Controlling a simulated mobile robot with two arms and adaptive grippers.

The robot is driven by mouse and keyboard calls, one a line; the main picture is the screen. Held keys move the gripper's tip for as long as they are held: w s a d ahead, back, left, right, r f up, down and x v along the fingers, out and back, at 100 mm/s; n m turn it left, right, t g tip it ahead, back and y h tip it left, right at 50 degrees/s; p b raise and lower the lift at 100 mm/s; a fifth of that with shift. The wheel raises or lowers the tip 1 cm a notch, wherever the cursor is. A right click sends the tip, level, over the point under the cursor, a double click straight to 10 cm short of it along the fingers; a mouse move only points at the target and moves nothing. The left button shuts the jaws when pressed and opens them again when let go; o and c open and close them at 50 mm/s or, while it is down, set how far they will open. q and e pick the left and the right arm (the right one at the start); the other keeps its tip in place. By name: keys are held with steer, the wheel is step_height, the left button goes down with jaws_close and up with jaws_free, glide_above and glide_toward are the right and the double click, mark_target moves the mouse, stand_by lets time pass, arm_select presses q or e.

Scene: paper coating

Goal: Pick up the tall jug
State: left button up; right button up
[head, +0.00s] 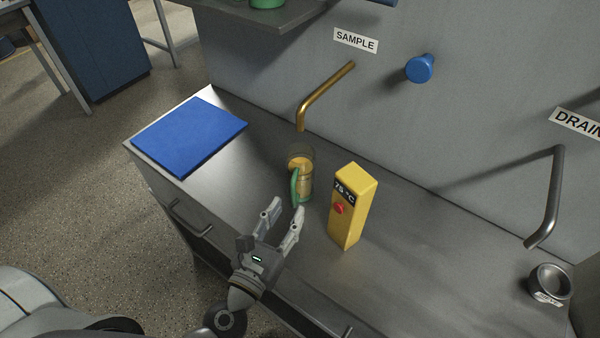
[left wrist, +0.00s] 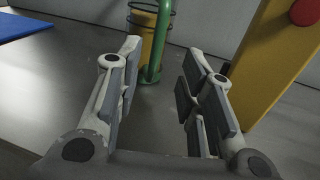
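The tall jug (head: 306,178) is a clear cylinder with amber contents and a green handle (head: 294,187). It stands upright on the grey counter under the brass sample spout. My left gripper (head: 285,211) is open and empty, just in front of the jug on its handle side. In the left wrist view, the jug (left wrist: 147,45) and its green handle (left wrist: 160,42) stand ahead of the spread fingers (left wrist: 165,65), apart from them. The jug's top is cut off there. My right gripper is not in view.
A yellow box with a 75 °C display and red knob (head: 350,207) stands close right of the jug. The brass spout (head: 325,94) hangs above. A blue mat (head: 190,136) lies left. A dark cup (head: 549,283) sits far right under the drain pipe (head: 551,195).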

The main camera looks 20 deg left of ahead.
mark_target(292, 201)
arm_select(q)
steer(key=shift+w, duration=0.65)
steer(key=w+p, duration=0.1)
steer(key=w, duration=0.2)
steer(key=shift+w+f, duration=0.2)
steer(key=shift+w+d+f+p, duration=0.1)
steer(key=shift+w+p, duration=0.2)
steer(key=shift+p, duration=0.05)
steer(key=shift+c, duration=2)
jaws_close()
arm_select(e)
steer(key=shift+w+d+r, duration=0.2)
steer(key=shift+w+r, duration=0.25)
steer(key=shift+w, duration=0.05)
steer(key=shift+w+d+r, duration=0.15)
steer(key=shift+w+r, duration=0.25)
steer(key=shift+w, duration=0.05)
